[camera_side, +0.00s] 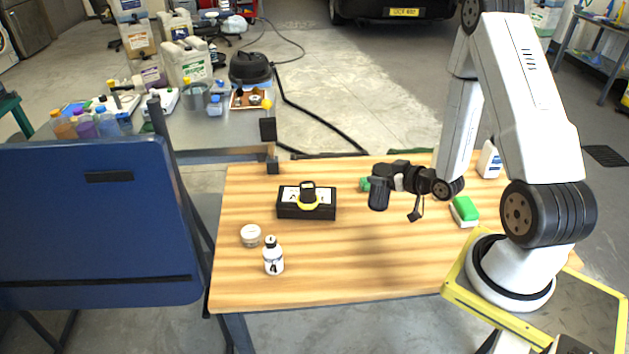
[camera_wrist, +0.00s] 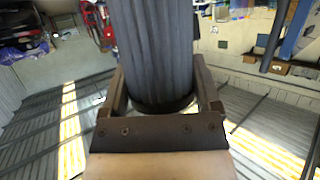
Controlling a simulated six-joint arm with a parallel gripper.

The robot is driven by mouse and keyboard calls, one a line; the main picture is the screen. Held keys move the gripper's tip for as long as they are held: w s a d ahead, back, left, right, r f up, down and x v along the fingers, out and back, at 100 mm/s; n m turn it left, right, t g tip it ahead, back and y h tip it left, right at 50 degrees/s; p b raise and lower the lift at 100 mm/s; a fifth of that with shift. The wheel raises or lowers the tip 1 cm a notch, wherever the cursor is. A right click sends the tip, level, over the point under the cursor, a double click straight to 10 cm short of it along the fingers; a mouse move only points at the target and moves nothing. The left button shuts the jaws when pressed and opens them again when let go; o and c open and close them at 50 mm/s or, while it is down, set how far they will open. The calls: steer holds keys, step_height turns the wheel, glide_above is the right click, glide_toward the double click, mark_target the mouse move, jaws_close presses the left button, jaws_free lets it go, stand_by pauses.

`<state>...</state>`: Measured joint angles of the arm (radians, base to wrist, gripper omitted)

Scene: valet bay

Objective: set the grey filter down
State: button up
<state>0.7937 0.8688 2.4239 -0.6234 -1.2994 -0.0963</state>
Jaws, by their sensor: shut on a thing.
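The grey filter is a dark ribbed cylinder. It shows in the side view (camera_side: 378,195) over the middle of the wooden table (camera_side: 350,255), and it fills the upper middle of the wrist view (camera_wrist: 153,45). My gripper (camera_side: 384,176) is shut on it, with one finger on each side of it in the wrist view (camera_wrist: 160,95). In the side view the filter hangs roughly upright below the jaws. I cannot tell whether its lower end touches the table.
A black case with a yellow-and-black item (camera_side: 307,212) lies left of the filter. A white jar (camera_side: 250,236) and a white bottle (camera_side: 273,257) stand front left. A green object (camera_side: 364,184) is partly hidden behind the filter. A green-and-white block (camera_side: 464,211) lies right. The front middle is clear.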

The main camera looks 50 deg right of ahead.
mark_target(384, 197)
steer(key=shift+s+d+f+m+h, duration=0.15)
steer(key=shift+s+d+m+h, duration=0.2)
steer(key=shift+d+m+h, duration=0.3)
steer(key=shift+f, duration=0.1)
steer(key=shift+f, duration=2.1)
steer(key=shift+f, duration=0.15)
steer(key=shift+f, duration=1.65)
steer(key=shift+f, duration=0.1)
steer(key=o, duration=1.2)
steer(key=shift+c, duration=0.2)
